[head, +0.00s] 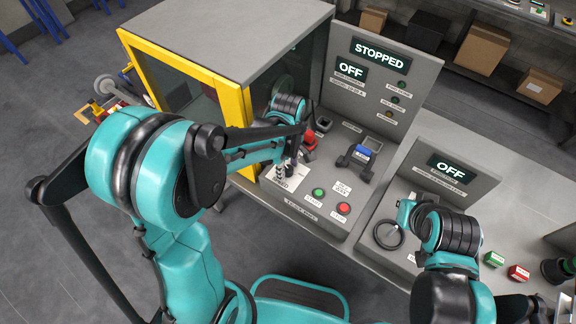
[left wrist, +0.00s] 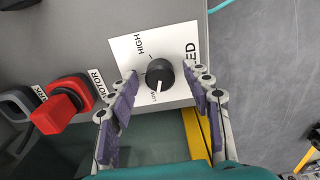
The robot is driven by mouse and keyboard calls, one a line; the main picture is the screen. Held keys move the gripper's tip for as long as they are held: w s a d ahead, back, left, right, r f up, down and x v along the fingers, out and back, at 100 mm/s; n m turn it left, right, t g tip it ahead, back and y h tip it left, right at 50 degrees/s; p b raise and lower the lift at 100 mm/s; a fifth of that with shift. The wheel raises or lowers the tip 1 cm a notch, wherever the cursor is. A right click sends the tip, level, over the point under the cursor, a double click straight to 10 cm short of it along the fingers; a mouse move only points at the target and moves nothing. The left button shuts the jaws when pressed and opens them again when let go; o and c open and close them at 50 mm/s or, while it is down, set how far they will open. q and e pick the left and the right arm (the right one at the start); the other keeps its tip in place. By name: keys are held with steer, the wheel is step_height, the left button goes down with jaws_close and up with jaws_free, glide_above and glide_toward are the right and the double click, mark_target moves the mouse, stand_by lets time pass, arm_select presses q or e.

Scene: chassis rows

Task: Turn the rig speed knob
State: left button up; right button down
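The rig speed knob (left wrist: 160,75) is round and black on a white label plate (left wrist: 133,50) marked HIGH and LOW, with "ED" legible at the edge. Its white pointer line faces the LOW side. In the left wrist view my left gripper (left wrist: 165,74) is open, one purple-padded finger on each side of the knob, with gaps between pads and knob. In the head view my left gripper (head: 287,166) is over the white plate (head: 285,179) and hides most of the knob. My right arm's wrist shows at the lower right, but its fingers cannot be made out.
A red motor switch (left wrist: 60,105) is close beside the left finger. Green (head: 318,192) and red (head: 344,208) buttons sit in front. The yellow-framed enclosure (head: 240,110) stands to the left. The displays read STOPPED (head: 381,55) and OFF (head: 349,69). A blue-topped device (head: 361,153) is to the right.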

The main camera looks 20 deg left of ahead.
mark_target(288, 168)
arm_select(q)
step_height(288, 168, up, 12)
stand_by(0.6)
steer(key=shift+s, duration=0.1)
stand_by(0.4)
